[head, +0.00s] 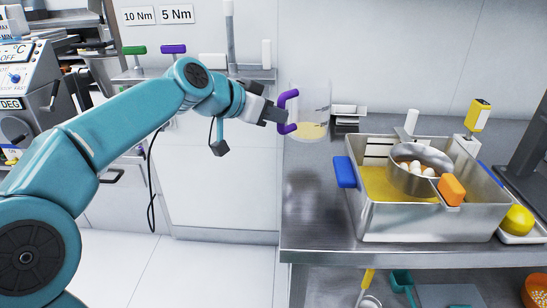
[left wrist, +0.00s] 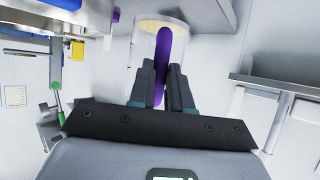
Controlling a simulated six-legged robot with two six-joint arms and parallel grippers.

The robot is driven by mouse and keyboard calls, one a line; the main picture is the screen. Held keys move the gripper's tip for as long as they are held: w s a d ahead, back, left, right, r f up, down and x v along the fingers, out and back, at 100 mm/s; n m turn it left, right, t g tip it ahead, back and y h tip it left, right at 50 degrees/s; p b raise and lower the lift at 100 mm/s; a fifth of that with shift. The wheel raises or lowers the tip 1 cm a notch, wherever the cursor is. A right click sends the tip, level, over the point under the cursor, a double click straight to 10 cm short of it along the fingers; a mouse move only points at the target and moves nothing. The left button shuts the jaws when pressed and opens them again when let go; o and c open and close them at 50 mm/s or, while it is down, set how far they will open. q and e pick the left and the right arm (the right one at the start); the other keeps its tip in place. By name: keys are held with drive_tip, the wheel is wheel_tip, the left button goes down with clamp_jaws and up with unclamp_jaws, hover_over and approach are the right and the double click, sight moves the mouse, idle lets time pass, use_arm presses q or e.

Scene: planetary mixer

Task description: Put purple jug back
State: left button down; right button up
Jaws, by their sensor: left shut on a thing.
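The purple jug (head: 314,110) is a clear measuring jug with a purple handle and some yellowish content at its bottom. It shows upright in the head view, at the back left corner of the metal table. I cannot tell whether its base touches the table. My left gripper (head: 283,115) comes from the left and is shut on the purple handle. In the left wrist view the fingers (left wrist: 160,88) pinch the handle (left wrist: 163,60) from both sides, with the clear jug body behind it. My right gripper is not in view.
A steel tub (head: 420,218) with blue handles stands on the metal table (head: 310,243), with a pan (head: 408,178) holding white eggs over it. A small metal stack (head: 348,115) is just right of the jug. The table's front left top is clear. A wall shelf (head: 200,75) is left.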

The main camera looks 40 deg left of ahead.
use_arm(q)
wheel_tip(320, 180, down, 7)
drive_tip(key=b, duration=0.3)
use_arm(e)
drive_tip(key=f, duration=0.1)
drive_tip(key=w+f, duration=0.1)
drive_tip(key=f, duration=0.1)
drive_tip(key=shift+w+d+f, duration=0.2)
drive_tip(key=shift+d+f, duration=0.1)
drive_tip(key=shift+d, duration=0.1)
use_arm(q)
drive_tip(key=c, duration=1.1)
unclamp_jaws()
drive_tip(key=shift+f, duration=0.1)
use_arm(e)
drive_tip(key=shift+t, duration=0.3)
use_arm(q)
drive_tip(key=p+v, duration=0.1)
drive_tip(key=v, duration=1.1)
drive_tip(key=shift+p, duration=0.4)
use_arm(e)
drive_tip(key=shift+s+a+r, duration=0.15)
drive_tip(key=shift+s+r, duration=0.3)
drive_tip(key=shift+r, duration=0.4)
